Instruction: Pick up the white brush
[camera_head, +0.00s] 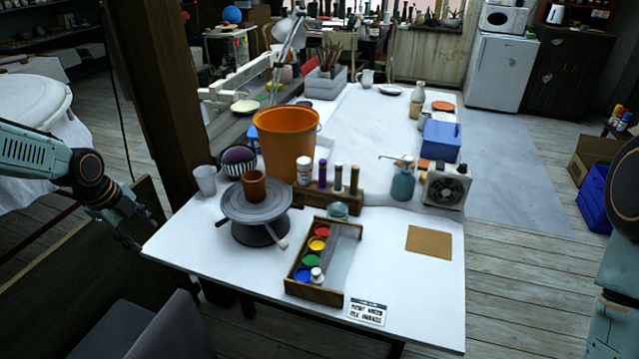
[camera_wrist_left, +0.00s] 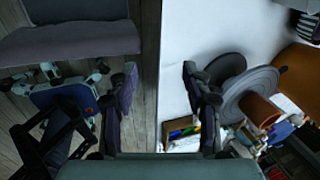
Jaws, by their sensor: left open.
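I cannot pick out a white brush with certainty. A small pale, handle-like piece (camera_head: 278,244) juts from beside the grey turntable (camera_head: 240,208), and I cannot tell whether it is a brush. My left gripper (camera_head: 145,230) is open and empty, at the table's left edge, left of the turntable. In the left wrist view its two fingers (camera_wrist_left: 160,78) are spread apart with the table edge and floor behind them. My right arm shows at the right edge, but its gripper is out of view.
A terracotta cup (camera_head: 254,186) stands on the turntable. A white cup (camera_head: 205,180), an orange bucket (camera_head: 286,135) and a wooden paint box (camera_head: 315,294) stand around it. A grey chair (camera_head: 160,325) is in front. The white table (camera_head: 410,290) has bare room at the front right.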

